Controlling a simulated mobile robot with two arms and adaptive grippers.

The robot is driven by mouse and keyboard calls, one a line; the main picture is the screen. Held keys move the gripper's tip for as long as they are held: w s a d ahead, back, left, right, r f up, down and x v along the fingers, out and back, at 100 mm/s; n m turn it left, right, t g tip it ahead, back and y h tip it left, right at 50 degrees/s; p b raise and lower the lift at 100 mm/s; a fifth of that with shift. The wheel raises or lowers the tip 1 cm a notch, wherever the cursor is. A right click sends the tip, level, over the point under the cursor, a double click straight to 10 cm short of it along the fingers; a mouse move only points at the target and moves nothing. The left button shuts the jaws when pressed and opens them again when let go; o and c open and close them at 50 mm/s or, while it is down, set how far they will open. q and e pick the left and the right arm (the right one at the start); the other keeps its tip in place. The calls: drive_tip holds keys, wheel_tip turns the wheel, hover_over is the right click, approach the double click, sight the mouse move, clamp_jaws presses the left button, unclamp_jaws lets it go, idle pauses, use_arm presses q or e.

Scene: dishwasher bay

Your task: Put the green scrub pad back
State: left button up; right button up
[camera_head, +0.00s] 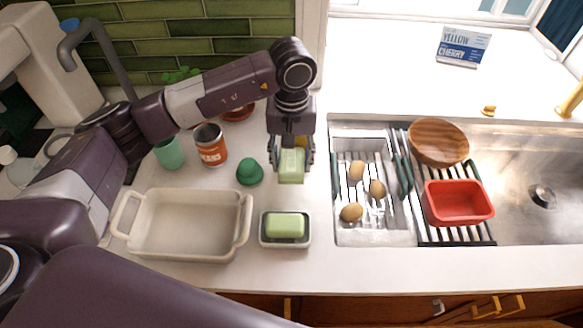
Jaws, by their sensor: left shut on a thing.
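My left gripper (291,163) points down over the counter and is shut on a pale green block, the green scrub pad (291,168). The pad is held upright between the fingers, seemingly above the counter. In front of it, a light grey dish with a dark inner edge (285,244) stands on the counter. A similar green block (285,226) lies flat in this dish. A dark green rounded object (249,172) sits left of the gripper. My right gripper is not in view.
A cream baking dish (184,252) stands left of the small dish. The sink at right has a rack with brown eggs (351,212), a wooden bowl (438,141) and a red tub (459,203).

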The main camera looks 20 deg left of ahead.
use_arm(q)
drive_tip(key=shift+f, duration=0.6)
wheel_tip(320, 180, down, 3)
drive_tip(key=shift+f+p, duration=0.15)
drive_tip(key=shift+p, duration=0.5)
drive_tip(key=shift+f, duration=0.1)
drive_tip(key=shift+f+b, duration=0.15)
drive_tip(key=shift+b, duration=0.15)
drive_tip(key=o, duration=1.1)
